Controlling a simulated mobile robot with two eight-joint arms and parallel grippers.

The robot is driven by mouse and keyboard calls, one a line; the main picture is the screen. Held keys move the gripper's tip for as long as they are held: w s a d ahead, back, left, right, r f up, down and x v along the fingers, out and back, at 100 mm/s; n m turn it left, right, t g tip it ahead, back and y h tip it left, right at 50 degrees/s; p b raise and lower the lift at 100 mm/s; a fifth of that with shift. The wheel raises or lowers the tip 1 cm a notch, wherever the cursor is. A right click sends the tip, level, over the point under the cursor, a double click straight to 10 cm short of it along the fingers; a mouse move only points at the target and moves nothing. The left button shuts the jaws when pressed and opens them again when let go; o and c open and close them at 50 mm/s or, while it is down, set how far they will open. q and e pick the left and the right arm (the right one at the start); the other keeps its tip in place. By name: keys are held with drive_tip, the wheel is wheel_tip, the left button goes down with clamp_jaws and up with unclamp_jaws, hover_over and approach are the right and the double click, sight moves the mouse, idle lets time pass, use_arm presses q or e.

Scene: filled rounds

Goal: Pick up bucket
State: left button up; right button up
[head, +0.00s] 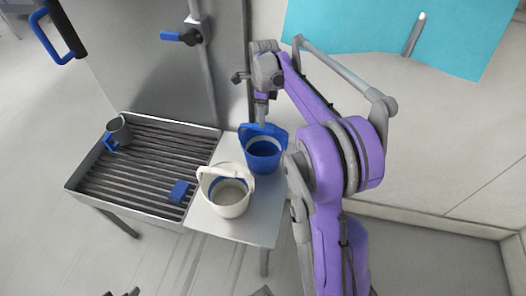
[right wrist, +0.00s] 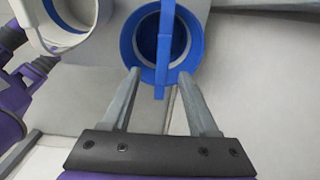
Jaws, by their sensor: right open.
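A blue bucket (head: 263,154) stands on the grey side shelf in the head view, near the wall. A white bucket (head: 228,197) with a raised handle stands in front of it, to the left. My right gripper (head: 262,112) points down over the blue bucket's back rim. In the right wrist view the right gripper (right wrist: 160,74) is open, and the blue bucket (right wrist: 128,45) lies beyond its fingertips. The blue handle strip shows between the two fingers; I cannot tell whether they touch it. The white bucket (right wrist: 38,38) is at upper left there.
A ribbed metal tray (head: 150,165) adjoins the shelf on the left. It holds a grey cup (head: 119,129) with a blue handle and a blue block (head: 179,191). A metal panel (head: 165,65) and a wall stand behind. The floor at right is clear.

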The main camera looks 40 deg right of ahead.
wheel_tip(320, 180, down, 10)
drive_tip(key=shift+d+r, duration=0.15)
idle(0.3)
drive_tip(key=shift+w, duration=0.1)
clamp_jaws()
idle(1.3)
